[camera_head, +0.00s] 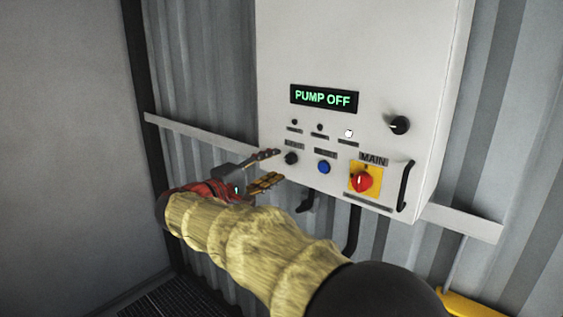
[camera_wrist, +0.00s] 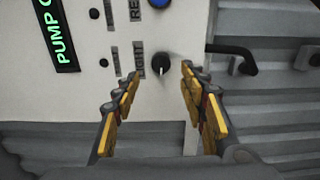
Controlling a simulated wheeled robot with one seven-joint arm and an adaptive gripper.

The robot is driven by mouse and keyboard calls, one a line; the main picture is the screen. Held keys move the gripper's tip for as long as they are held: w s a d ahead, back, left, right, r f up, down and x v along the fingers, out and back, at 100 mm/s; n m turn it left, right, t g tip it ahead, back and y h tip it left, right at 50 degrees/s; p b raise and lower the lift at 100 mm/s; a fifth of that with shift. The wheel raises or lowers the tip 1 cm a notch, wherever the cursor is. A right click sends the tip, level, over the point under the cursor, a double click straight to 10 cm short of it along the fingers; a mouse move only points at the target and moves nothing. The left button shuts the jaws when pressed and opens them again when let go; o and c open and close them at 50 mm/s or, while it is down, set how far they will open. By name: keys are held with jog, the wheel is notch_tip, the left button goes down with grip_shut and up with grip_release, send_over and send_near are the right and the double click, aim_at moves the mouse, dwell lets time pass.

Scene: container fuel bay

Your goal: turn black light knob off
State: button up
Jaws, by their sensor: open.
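The black light knob (camera_head: 291,158) is on the lower left of the white control panel, under a small label. In the wrist view the knob (camera_wrist: 156,66) sits beside a label reading LIGHT, and a pale mark on it points toward the bottom of that picture. My gripper (camera_head: 278,166) is open at the panel's left edge, close to the knob. In the wrist view my gripper (camera_wrist: 160,76) has one yellow-padded finger on each side of the knob. The fingers appear apart from it; the exact depth gap is hard to tell.
The panel (camera_head: 370,50) carries a display (camera_head: 324,98) reading PUMP OFF, a blue button (camera_head: 323,168), a red MAIN switch (camera_head: 363,182) on yellow, and another black knob (camera_head: 399,125). A white lamp (camera_head: 348,133) looks bright. A black hooked part (camera_head: 306,203) projects below the panel.

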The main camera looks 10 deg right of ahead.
jog(key=v, duration=0.6)
jog(key=shift+s+a, duration=0.25)
jog(key=shift+a, duration=0.05)
jog(key=s+f+n+g+y, duration=0.1)
jog(key=s+f+g+y, duration=0.15)
jog(key=f, duration=0.65)
jog(key=s+f+n+g+y, duration=0.1)
jog(key=s+f+y, duration=0.2)
jog(key=f, duration=0.7)
jog(key=s+d+f+m+y+b, duration=0.3)
jog(key=s+f, duration=0.3)
jog(key=s, duration=0.3)
jog(key=s+d+f+m+g+y+b, duration=0.1)
jog(key=s+d+f+m+y+b, duration=0.2)
jog(key=s+f+b, duration=0.3)
jog(key=s+d+f+m+y+b, duration=0.3)
jog(key=s+f+b, duration=0.2)
jog(key=s, duration=0.8)
jog(key=shift+s+f, duration=0.4)
jog(key=shift+f, duration=0.4)
jog(key=shift+d+g+b, duration=0.25)
jog(key=shift+d+b, duration=0.05)
jog(key=shift+d, duration=0.15)
jog(key=shift+c, duration=0.2)
